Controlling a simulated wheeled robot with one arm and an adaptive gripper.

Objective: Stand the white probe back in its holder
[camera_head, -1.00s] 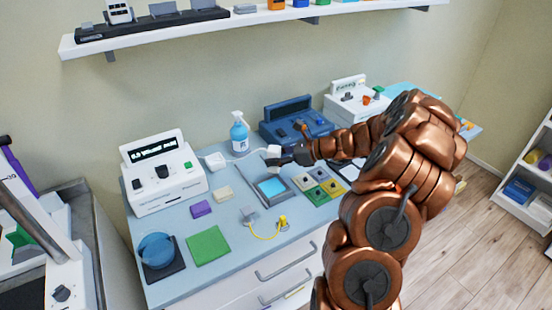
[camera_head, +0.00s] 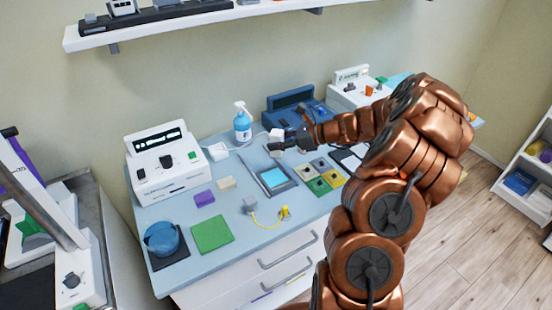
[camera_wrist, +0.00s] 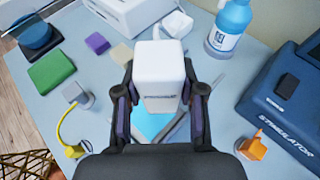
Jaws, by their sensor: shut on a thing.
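The white probe (camera_wrist: 160,72), a pale block with rounded edges, is between the two dark fingers of my gripper (camera_wrist: 158,98) in the wrist view. My gripper is shut on it. In the head view, the probe (camera_head: 276,134) shows at the tip of my gripper (camera_head: 283,143), over the back of the blue table. A small white open-topped piece (camera_head: 218,152) stands beside the large white device; it also shows in the wrist view (camera_wrist: 177,23). I cannot tell for sure that it is the holder. The probe's lower end is hidden.
A blue pump bottle (camera_head: 242,125) and a dark blue stimulator (camera_head: 295,104) stand behind the gripper. A white device (camera_head: 160,170) stands left. A pad with a light-blue screen (camera_head: 288,188) lies below the probe. Coloured blocks and a yellow cable (camera_head: 268,222) lie nearer the front.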

